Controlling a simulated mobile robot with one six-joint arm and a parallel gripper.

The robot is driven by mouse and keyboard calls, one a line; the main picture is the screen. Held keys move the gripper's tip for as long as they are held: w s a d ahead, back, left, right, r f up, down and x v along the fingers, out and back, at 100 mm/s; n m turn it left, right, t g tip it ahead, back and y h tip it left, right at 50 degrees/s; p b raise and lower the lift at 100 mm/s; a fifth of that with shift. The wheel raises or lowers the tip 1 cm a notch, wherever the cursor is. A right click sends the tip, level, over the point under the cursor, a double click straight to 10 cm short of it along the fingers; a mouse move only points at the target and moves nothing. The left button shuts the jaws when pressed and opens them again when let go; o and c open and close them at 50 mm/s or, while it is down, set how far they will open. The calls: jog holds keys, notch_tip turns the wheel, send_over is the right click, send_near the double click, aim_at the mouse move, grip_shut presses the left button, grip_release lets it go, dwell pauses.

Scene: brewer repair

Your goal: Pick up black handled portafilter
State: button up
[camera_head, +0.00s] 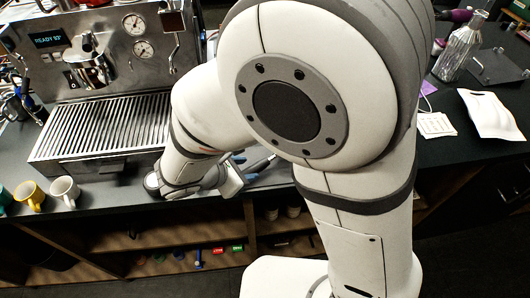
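My arm reaches across the middle of the view to the counter's front edge, in front of the espresso machine (130,60). My gripper (255,164) is small and partly hidden behind my arm, low over the counter. I cannot tell whether it is open or shut, or whether it holds anything. I cannot clearly make out a black handled portafilter. It may be hidden behind my arm or merge with the dark counter. A metal fitting (91,65) sits on the machine's front, but I cannot tell if it includes a portafilter.
A slatted drip tray (105,125) lies below the machine. A yellow cup (30,195) and a white cup (65,190) stand at the front left edge. Open shelves lie below.

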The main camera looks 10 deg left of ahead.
aim_at(255, 169)
jog(key=p+x, duration=0.1)
jog(key=x, duration=0.5)
jog(key=shift+a+f, duration=0.15)
jog(key=shift+c, duration=0.6)
jog(key=shift+s, duration=0.1)
grip_shut()
